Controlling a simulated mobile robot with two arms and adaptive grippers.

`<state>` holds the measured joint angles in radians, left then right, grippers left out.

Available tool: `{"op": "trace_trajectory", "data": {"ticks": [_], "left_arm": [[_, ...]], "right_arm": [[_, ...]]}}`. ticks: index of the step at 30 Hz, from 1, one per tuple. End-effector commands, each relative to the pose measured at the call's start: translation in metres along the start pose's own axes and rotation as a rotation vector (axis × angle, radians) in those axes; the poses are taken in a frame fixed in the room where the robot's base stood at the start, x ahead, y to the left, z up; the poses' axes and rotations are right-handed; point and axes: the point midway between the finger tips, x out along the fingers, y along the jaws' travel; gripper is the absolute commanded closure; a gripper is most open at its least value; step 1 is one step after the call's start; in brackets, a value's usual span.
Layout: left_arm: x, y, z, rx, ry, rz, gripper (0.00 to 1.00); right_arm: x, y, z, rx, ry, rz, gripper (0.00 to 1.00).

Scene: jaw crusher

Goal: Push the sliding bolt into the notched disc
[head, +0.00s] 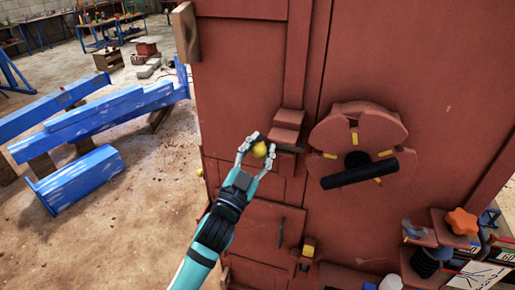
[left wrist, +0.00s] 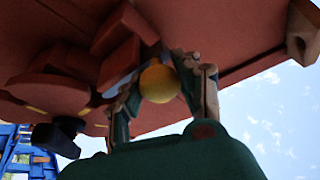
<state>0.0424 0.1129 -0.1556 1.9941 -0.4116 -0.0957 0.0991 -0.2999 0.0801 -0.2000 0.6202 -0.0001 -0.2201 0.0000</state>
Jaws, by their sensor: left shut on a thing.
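The notched disc (head: 368,130) is a red-brown disc with yellow marks and a black bar handle (head: 362,174) across its lower part, mounted on the red machine panel. To its left is the sliding bolt, whose yellow ball knob (head: 259,150) sits beside a red guide block (head: 287,128). A dark bar stretches from the block toward the disc; its tip is hard to make out. My left gripper (head: 257,152) is shut on the yellow knob, which also shows between the fingers in the left wrist view (left wrist: 159,84). My right gripper is not in view.
Blue steel beams (head: 80,180) lie on the dirt floor at the left. A small yellow-topped part (head: 308,246) and a dark handle (head: 281,232) sit low on the panel. An orange knob (head: 462,221) and other parts crowd the lower right.

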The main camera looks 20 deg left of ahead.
Motion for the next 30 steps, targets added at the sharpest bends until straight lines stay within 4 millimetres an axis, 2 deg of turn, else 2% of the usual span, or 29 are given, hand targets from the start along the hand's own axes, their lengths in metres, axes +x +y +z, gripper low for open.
{"op": "trace_trajectory", "data": {"ticks": [3,6,15,16,21,22,30], "left_arm": [[0.002,0.023,-0.006,-0.009,0.000,0.002,1.00],[0.004,0.033,-0.011,-0.007,-0.001,0.002,1.00],[0.005,0.037,-0.013,-0.004,-0.001,0.006,1.00],[0.005,0.037,-0.013,-0.004,-0.001,0.006,0.67],[0.005,0.037,-0.013,-0.004,0.000,0.005,0.44],[0.005,0.036,-0.013,-0.003,0.000,0.004,0.41],[0.004,0.035,-0.013,-0.002,0.000,0.003,0.41]], "right_arm": [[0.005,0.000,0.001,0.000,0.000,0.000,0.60],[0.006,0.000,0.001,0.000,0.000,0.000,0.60],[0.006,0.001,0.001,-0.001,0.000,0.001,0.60],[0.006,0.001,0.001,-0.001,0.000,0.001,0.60],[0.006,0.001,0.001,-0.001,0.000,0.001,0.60],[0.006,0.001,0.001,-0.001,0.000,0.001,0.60],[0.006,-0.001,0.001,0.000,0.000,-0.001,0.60]]}}
